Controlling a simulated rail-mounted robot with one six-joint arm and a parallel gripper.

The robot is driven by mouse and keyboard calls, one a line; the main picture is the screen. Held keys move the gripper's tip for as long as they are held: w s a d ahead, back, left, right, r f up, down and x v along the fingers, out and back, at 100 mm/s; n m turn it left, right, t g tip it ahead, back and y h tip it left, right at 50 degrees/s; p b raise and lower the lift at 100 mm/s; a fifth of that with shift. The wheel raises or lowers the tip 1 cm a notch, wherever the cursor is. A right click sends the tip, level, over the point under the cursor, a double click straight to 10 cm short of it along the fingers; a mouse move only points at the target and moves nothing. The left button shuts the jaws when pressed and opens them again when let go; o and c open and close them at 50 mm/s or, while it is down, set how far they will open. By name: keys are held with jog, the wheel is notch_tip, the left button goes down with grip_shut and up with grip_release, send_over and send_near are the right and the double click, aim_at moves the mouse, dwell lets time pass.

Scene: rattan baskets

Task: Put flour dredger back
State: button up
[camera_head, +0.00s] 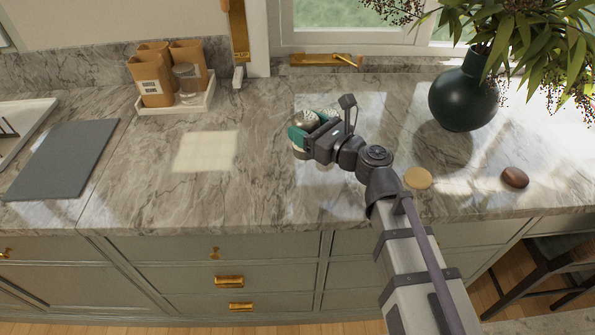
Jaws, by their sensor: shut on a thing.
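The flour dredger (306,118) appears to be the small rounded thing with a speckled, metallic-looking top near the middle of the counter. My gripper (311,127) is shut on it, with a teal fingertip on either side. The fingers and the wrist hide much of its body. I cannot tell whether its base touches the counter or is a little above it.
At the back left, a white tray (208,98) holds brown canisters (188,56) and a clear glass jar (187,82). A pale square patch (206,151) lies left of my gripper. A dark vase (463,98) with leaves stands right, near two small round objects. Open counter lies between gripper and tray.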

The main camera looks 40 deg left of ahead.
jog(key=f+b, duration=0.4)
jog(key=f, duration=0.1)
jog(key=f+b, duration=0.4)
jog(key=shift+s+a+f, duration=0.1)
jog(key=shift+a+f, duration=0.1)
jog(key=shift+f, duration=0.15)
jog(key=shift+r, duration=0.35)
jog(key=shift+f, duration=0.25)
jog(key=o, duration=1)
jog(key=shift+r, duration=0.1)
jog(key=shift+r+p, duration=0.3)
jog(key=shift+p, duration=0.1)
jog(key=d, duration=0.4)
jog(key=s+d, duration=0.1)
jog(key=d, duration=0.7)
jog(key=shift+s+f, duration=0.15)
jog(key=shift+s, duration=0.05)
